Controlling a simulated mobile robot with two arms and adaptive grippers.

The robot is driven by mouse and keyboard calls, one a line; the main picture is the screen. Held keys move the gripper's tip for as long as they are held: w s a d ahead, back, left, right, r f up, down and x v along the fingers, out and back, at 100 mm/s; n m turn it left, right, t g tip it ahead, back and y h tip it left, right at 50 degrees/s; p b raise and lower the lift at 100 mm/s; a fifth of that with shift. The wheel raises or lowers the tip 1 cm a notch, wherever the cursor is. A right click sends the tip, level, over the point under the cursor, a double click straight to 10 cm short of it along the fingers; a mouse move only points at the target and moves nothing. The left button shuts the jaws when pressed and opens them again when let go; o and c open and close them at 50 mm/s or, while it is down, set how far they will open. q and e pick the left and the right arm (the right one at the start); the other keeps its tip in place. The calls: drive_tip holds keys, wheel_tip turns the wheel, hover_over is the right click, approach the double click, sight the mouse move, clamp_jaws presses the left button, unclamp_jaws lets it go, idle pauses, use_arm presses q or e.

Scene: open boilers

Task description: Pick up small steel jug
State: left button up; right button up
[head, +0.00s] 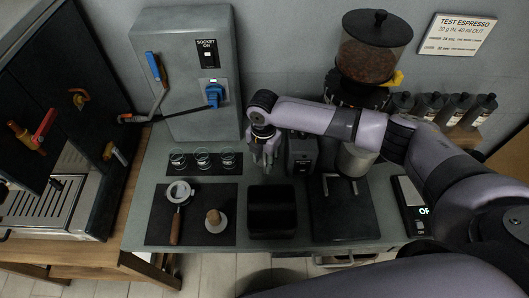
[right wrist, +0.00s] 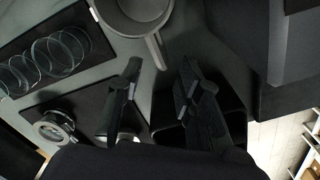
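The small steel jug (right wrist: 122,22) shows at the top of the right wrist view, cut off by the frame edge. Its mouth is open and its handle (right wrist: 157,50) points toward my right gripper. My right gripper (right wrist: 160,72) is open, with the handle's end near the gap between its fingertips. I cannot tell whether they touch. In the head view my right gripper (head: 266,158) points down over the back of the counter and mostly hides the jug. My left gripper is not in view.
Several glasses (head: 202,158) stand left of the gripper. A portafilter (head: 178,205) and a tamper (head: 215,220) lie on a dark mat. A black bin (head: 272,218) is in front. A larger steel container (head: 355,160) stands right, partly behind my arm.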

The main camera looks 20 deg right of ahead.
sight(265, 164)
drive_tip(key=f, duration=0.2)
drive_tip(key=f+p, duration=0.1)
drive_tip(key=shift+s+d+f, duration=0.1)
drive_tip(key=shift+d+f, duration=0.1)
drive_tip(key=shift+f, duration=0.15)
drive_tip(key=shift+f+p, duration=0.3)
drive_tip(key=shift+f, duration=0.25)
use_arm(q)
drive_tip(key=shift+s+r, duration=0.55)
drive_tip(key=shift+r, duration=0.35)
use_arm(e)
drive_tip(key=shift+c, duration=0.5)
clamp_jaws()
